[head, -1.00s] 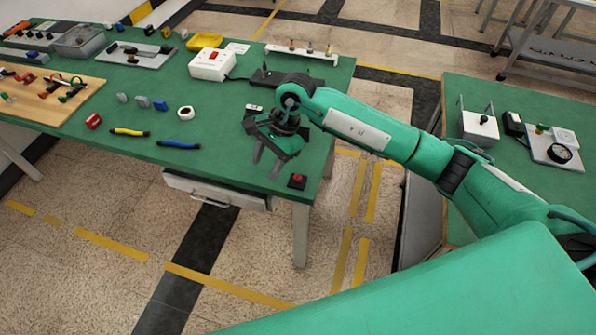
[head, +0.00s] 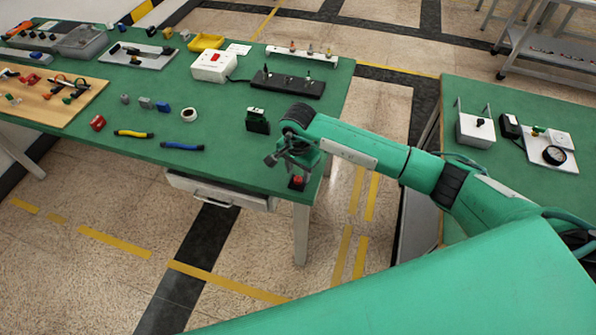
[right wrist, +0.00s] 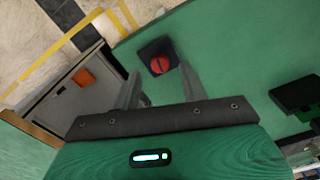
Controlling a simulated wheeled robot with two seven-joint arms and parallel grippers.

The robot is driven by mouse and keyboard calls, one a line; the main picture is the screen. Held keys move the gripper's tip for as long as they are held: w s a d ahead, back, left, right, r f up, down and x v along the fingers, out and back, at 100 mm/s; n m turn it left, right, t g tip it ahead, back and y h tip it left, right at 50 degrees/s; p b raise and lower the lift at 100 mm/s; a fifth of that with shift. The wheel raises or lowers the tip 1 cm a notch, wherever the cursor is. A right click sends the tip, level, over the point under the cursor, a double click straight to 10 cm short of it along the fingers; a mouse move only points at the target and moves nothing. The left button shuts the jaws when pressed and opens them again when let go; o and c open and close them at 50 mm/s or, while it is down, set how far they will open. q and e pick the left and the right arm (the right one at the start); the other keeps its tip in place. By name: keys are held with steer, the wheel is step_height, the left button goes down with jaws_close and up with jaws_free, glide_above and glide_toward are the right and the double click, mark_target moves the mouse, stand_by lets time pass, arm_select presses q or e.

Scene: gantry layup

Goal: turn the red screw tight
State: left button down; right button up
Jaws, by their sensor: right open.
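The red screw (right wrist: 160,65) has a slotted round head and sits on a small dark square base (right wrist: 150,50) near a corner of the green table. Whether the fingers touch the screw cannot be told. My left gripper is not in view.
The green table (head: 220,150) has a dark block (head: 257,121) behind my gripper. A white tape roll (head: 189,114), a blue-handled tool (head: 182,146) and a yellow-handled tool (head: 133,134) lie to the left. A second green table (head: 480,165) stands at the right.

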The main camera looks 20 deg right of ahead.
mark_target(298, 180)
steer(key=shift+f, duration=1.2)
jaws_close()
